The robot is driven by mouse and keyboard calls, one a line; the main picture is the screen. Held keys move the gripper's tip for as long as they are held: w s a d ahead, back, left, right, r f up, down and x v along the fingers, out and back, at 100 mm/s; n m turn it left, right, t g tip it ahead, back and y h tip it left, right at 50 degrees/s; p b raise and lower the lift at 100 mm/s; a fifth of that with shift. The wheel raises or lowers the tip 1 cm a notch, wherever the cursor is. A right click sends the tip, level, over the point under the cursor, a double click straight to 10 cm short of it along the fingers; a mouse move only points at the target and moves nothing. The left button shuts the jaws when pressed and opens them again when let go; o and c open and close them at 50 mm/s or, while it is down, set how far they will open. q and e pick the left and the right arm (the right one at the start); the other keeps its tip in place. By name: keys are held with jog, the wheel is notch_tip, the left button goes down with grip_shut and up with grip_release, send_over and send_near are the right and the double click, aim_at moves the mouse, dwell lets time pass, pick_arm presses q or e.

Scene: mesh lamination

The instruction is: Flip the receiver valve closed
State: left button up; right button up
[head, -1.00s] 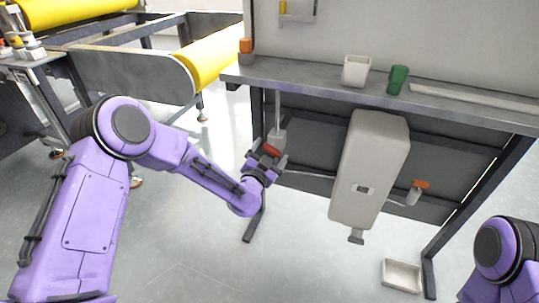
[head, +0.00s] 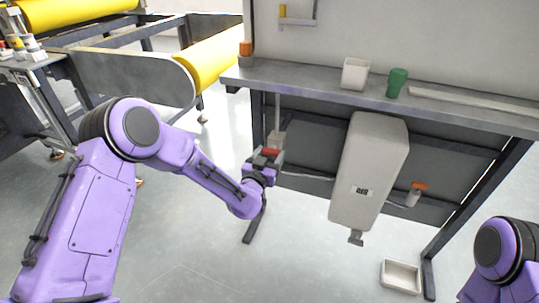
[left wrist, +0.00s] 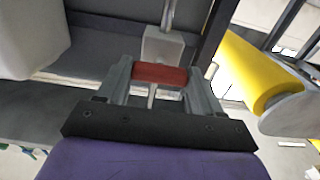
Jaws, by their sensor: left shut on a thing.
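A red valve handle (head: 270,152) sits on a pale valve body (head: 277,138) below the left part of the bench, at the lower end of a vertical pipe. My left gripper (head: 268,157) is shut on the red handle. In the left wrist view the handle (left wrist: 160,75) lies crosswise between the two fingers, in front of the grey valve block (left wrist: 162,46). A pale receiver tank (head: 370,165) hangs right of it, joined by a thin pipe. My right gripper is out of view.
An orange-topped fitting (head: 417,187) is on the tank's right side. A pale tray (head: 401,276) lies on the floor. Yellow rollers (head: 213,52) are at left. Floor below the gripper is clear.

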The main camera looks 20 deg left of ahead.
pick_arm(q)
jog(key=o, duration=1.1)
jog(key=shift+c, duration=0.2)
jog(key=s, duration=1)
jog(key=shift+s+a+p, duration=0.2)
jog(key=shift+s+p, duration=0.1)
jog(key=shift+p, duration=0.05)
